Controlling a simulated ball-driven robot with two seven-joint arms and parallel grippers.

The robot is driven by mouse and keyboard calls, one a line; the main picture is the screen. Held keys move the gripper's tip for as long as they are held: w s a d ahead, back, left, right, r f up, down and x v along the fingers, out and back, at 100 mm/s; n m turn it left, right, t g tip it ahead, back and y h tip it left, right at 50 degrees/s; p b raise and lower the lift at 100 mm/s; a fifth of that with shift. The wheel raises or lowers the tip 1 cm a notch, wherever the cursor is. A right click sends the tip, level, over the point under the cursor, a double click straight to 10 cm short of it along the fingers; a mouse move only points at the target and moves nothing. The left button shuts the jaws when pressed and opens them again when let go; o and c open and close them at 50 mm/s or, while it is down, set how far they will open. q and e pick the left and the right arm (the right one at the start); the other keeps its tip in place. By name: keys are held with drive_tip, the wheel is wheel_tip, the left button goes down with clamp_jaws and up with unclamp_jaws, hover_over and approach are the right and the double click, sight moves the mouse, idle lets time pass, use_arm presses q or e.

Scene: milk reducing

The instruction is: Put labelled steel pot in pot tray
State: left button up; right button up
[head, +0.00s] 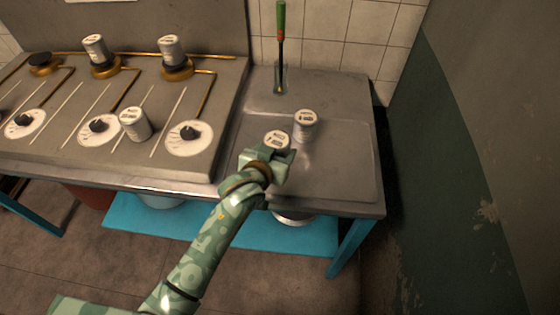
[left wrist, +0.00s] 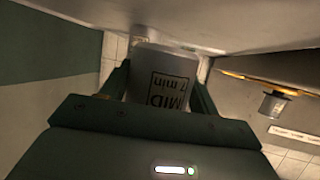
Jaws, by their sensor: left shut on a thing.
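My left gripper (head: 277,152) is shut on a labelled steel pot (head: 277,139) over the left part of the steel pot tray (head: 345,165). In the left wrist view this pot (left wrist: 168,75) sits between the two fingers, its "MID" and "min" label upside down. I cannot tell whether its base touches the tray. A second labelled pot (head: 306,125) stands upright in the tray, just behind and right of the held one. My right gripper is not in view.
Pots stand on the middle burner (head: 95,50) and right burner (head: 173,56). Another pot (head: 135,124) is on the stove front between dials. A green-handled tool (head: 281,40) stands at the back. The tray's front and right are clear; a wall closes the right side.

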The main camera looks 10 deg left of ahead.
use_arm(q)
drive_tip(key=shift+w+d+f, duration=0.15)
drive_tip(key=shift+f, duration=0.1)
drive_tip(key=f+b, duration=0.1)
drive_tip(key=f, duration=0.1)
drive_tip(key=f+b, duration=0.1)
drive_tip(key=shift+w+d+f+b, duration=0.2)
drive_tip(key=shift+f+b, duration=0.1)
drive_tip(key=shift+f, duration=0.1)
drive_tip(key=shift+r, duration=0.2)
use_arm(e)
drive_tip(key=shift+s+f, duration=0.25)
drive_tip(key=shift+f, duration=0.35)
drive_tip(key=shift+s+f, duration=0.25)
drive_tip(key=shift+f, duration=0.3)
use_arm(q)
drive_tip(key=shift+s, duration=0.1)
drive_tip(key=shift+f, duration=0.1)
drive_tip(key=o, duration=1.1)
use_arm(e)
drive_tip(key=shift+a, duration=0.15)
